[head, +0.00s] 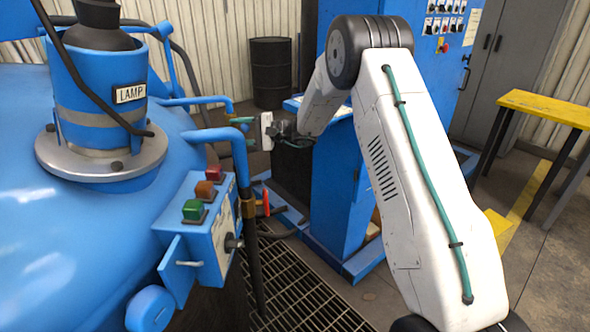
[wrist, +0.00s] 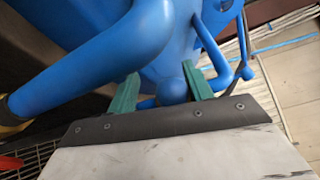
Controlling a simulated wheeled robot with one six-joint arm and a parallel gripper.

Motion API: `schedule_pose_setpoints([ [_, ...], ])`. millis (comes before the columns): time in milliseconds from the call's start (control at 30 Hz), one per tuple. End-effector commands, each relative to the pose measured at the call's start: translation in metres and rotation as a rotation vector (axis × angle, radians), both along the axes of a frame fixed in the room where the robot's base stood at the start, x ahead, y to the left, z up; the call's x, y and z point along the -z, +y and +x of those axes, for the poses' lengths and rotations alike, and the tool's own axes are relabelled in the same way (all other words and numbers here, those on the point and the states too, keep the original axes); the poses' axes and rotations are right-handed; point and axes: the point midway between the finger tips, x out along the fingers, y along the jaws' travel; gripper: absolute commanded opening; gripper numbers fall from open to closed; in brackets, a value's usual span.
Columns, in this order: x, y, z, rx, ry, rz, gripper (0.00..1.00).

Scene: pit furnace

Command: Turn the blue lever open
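My gripper (head: 241,132) reaches in from the right, beside the blue pipes on the vessel. In the wrist view, its two teal fingers (wrist: 160,76) are apart. A rounded blue piece (wrist: 172,88) shows between them, with no clear contact; I cannot tell whether it is the blue lever or part of a pipe. No blue lever stands out clearly in the head view, where the gripper covers part of the pipes. A red lever (head: 266,203) is on the brass valve (head: 248,208) of the lower pipe, below my gripper.
The blue vessel (head: 50,240) fills the left. A control box (head: 208,240) with green, orange and red buttons stands below the pipes. A thick blue pipe (wrist: 100,60) crosses the wrist view close by. A blue cabinet (head: 335,190) is behind my arm. Floor grating (head: 290,295) lies below.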

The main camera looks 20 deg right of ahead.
Motion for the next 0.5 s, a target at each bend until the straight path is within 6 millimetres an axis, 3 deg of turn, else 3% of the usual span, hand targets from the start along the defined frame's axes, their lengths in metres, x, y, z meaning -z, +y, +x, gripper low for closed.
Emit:
schedule_pose_setpoints([
  [33, 0.002, 0.013, -0.001, -0.014, -0.015, -0.003, 0.50],
  [67, 0.002, 0.010, -0.002, -0.012, -0.019, -0.004, 0.50],
  [500, -0.001, -0.043, -0.028, -0.006, -0.016, -0.003, 0.50],
])
